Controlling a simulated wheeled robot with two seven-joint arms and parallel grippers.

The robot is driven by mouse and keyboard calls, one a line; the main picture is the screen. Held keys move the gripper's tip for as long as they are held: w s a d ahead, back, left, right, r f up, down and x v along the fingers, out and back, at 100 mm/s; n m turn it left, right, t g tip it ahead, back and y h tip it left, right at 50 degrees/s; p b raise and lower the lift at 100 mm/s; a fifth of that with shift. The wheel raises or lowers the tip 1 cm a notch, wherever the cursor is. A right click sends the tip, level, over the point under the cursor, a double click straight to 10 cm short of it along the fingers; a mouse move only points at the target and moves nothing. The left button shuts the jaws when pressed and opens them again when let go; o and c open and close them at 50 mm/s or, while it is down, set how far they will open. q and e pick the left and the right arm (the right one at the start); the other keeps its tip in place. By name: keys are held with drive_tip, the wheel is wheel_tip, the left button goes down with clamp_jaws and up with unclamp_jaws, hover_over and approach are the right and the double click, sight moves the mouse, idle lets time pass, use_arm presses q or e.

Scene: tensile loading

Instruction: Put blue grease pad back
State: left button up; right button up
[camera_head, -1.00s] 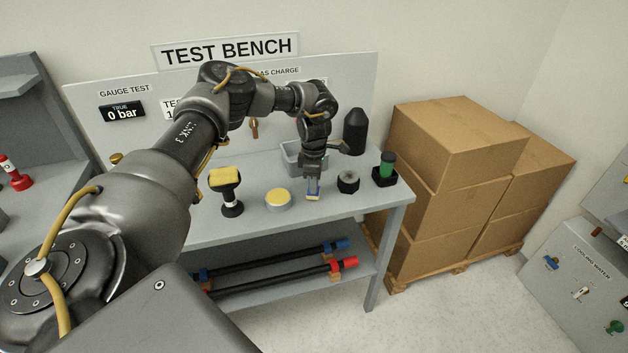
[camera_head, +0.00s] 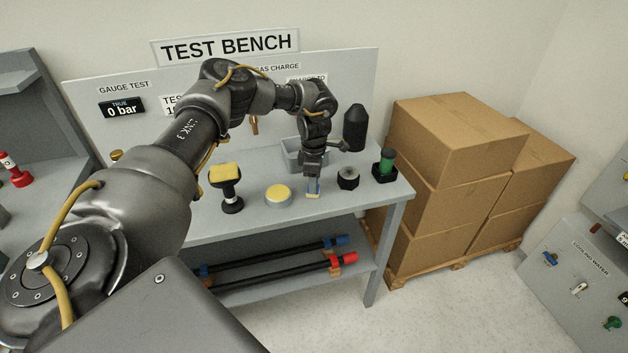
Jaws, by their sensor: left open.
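My right gripper is out of view.
On the bench (camera_head: 262,222) stand a yellow-topped round tin (camera_head: 278,196), a yellow-headed tool (camera_head: 226,183), a black nut (camera_head: 348,178), a green-topped part (camera_head: 384,166) and a black bottle (camera_head: 355,129). A grey bin (camera_head: 292,152) sits behind my gripper. Cardboard boxes (camera_head: 455,180) stand right.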

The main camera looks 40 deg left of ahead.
use_arm(q)
drive_tip(key=shift+w+r, duration=0.1)
drive_tip(key=shift+r, duration=0.4)
wheel_tip(320, 180, up, 10)
drive_tip(key=b, duration=0.2)
drive_tip(key=shift+f+b, duration=0.2)
drive_tip(key=shift+b, duration=0.15)
drive_tip(key=shift+r, duration=0.75)
drive_tip(key=shift+f, duration=0.1)
